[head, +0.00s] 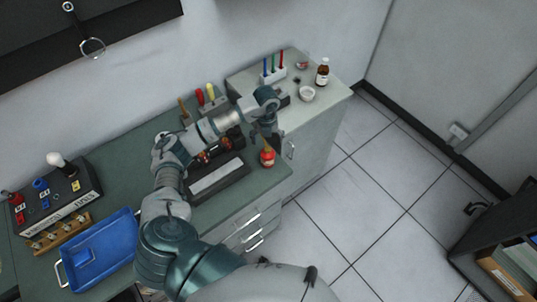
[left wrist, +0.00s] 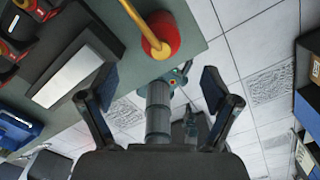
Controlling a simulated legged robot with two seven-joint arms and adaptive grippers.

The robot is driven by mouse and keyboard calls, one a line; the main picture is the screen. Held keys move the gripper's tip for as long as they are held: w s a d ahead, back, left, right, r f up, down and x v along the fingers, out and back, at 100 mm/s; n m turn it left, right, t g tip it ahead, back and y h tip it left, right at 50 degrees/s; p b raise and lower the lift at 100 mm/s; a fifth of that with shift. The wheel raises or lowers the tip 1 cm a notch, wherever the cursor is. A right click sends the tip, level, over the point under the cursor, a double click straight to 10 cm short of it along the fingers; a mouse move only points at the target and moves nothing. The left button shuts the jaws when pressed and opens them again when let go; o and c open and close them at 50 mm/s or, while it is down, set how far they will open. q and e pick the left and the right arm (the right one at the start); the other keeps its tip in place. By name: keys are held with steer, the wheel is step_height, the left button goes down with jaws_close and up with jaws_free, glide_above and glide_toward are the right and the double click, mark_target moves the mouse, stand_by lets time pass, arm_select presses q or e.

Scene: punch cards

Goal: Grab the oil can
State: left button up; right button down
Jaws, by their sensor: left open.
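The oil can (head: 268,158) is small and red with a yellow spout. It stands near the right front corner of the green-topped bench (head: 250,187). In the left wrist view, the red oil can body (left wrist: 168,38) and its yellow spout show at the top centre, beyond the fingertips. My left gripper (head: 272,138) is just above and behind the can in the head view. In the left wrist view, my left gripper (left wrist: 158,85) has its fingers wide apart with nothing held between them. My right gripper is not in view.
A dark case with a pale panel (head: 216,178) lies left of the can. A blue tray (head: 100,250) and a switch box (head: 60,198) are farther left. A brown bottle (head: 322,72) and white bowl (head: 307,93) stand on the side cabinet. Open floor lies right of the bench.

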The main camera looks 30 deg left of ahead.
mark_target(266, 145)
arm_select(q)
steer(key=f, duration=0.3)
steer(key=a+f, duration=0.1)
steer(key=shift+w+f, duration=0.2)
steer(key=shift+w, duration=0.1)
steer(key=f, duration=0.1)
steer(key=d+f+p, duration=0.1)
steer(key=f, duration=0.1)
steer(key=f+p, duration=0.1)
steer(key=shift+s+d+f, duration=0.2)
steer(key=shift+s+f, duration=0.05)
steer(key=shift+f, duration=0.05)
steer(key=shift+w+f, duration=0.1)
steer(key=shift+f, duration=0.2)
steer(key=shift+a, duration=0.4)
steer(key=c, duration=1.4)
steer(key=shift+d, duration=0.15)
